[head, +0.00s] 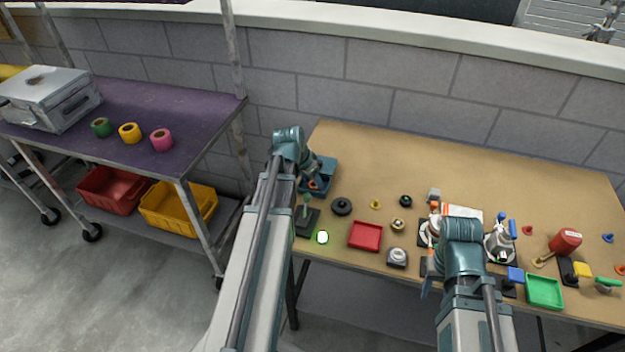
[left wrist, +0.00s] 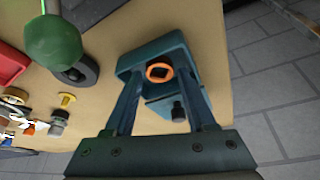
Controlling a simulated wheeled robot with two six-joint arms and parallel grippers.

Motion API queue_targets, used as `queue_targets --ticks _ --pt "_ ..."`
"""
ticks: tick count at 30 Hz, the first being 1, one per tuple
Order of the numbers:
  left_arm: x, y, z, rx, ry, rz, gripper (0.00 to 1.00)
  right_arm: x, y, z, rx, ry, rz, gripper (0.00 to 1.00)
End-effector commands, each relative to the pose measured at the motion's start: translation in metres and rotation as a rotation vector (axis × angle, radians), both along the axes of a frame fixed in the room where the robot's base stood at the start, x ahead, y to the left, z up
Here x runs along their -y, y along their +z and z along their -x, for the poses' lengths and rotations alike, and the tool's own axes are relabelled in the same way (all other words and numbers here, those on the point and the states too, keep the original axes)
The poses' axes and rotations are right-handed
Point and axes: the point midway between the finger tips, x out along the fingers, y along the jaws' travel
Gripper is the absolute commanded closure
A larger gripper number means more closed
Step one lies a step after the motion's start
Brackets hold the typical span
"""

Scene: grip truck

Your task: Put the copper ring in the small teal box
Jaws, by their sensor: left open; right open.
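The small teal box (head: 329,165) stands at the table's left end. It also shows in the left wrist view (left wrist: 178,50). The copper ring (left wrist: 159,72) is at the box, within its outline, between and just beyond my left fingertips. I cannot tell whether it rests on the box floor. In the head view only an orange bit of the ring (head: 312,184) shows beside my gripper. My left gripper (left wrist: 160,82) is open above the box, its fingers apart on either side of the ring. My right gripper (head: 428,288) is open over the front of the table, partly hidden by its wrist.
A dark stand (head: 307,222) with a green post is close in front of the box. A black ring (head: 341,206) lies to its right. A red tray (head: 365,236), a green tray (head: 544,291) and several small items fill the front. The table's back is clear.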

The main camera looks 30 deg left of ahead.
Motion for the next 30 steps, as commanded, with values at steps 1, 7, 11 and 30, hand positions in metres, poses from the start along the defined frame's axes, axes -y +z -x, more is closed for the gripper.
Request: queue_targets --ticks 1,7,11,30 --pt "0.000 0.009 0.003 0.000 0.001 0.000 0.44 0.000 0.009 0.000 0.000 0.000 0.000 0.50" --pt "-0.002 0.035 0.013 0.000 0.002 0.001 0.44 0.000 0.035 0.000 0.000 0.000 0.000 0.50" --pt "-0.003 0.055 0.020 0.000 0.000 0.000 0.44 0.000 0.055 0.000 0.000 0.000 0.000 0.50" --pt "-0.007 0.105 0.043 0.000 -0.001 0.000 0.44 0.000 0.105 0.000 0.000 0.000 0.000 0.50"
